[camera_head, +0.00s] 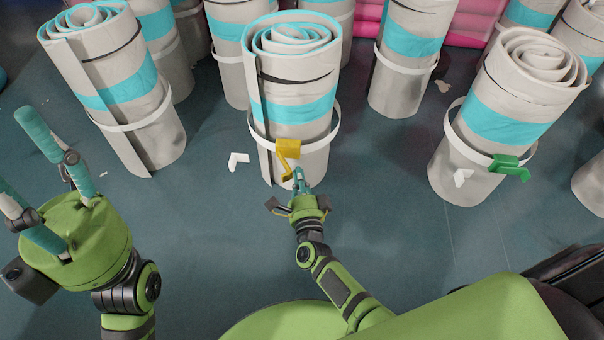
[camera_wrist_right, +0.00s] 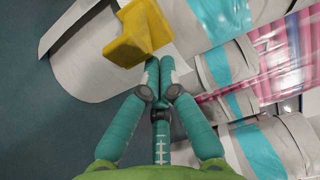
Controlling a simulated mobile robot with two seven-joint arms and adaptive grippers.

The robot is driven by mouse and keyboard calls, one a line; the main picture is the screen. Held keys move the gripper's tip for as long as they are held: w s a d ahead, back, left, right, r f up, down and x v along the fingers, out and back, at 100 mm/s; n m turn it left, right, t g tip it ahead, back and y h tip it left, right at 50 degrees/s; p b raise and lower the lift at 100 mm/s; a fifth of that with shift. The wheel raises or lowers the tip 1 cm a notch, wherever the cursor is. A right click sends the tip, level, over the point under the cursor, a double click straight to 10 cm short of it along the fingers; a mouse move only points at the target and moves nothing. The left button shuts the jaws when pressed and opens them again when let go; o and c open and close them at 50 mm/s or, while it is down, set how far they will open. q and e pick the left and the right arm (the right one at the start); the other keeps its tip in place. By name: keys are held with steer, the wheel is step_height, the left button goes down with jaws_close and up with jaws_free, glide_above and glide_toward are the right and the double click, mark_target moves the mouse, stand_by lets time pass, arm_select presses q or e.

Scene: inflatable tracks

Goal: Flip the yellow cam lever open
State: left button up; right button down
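The yellow cam lever (camera_head: 287,149) sits on the front of the white strap (camera_head: 336,122) around the middle rolled track (camera_head: 300,107). A bent yellow arm sticks out and down from it. My right gripper (camera_head: 299,178) is just below and right of the lever, its fingertips close to the yellow part. In the right wrist view the lever (camera_wrist_right: 137,34) is just beyond the fingertips (camera_wrist_right: 160,66), which are together with nothing seen between them. Whether they touch the lever is unclear. My left gripper (camera_head: 42,178) is spread open and empty at the far left.
A right-hand roll (camera_head: 512,120) carries a green lever (camera_head: 510,167) on its strap. Another roll (camera_head: 124,92) stands at the left, with several more behind. A white bracket-like piece (camera_head: 237,161) lies on the floor left of the middle roll. Floor in front is clear.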

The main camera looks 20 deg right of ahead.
steer(key=s+a, duration=0.1)
steer(key=s, duration=1)
steer(key=shift+s+a, duration=0.25)
steer(key=shift+s, duration=0.15)
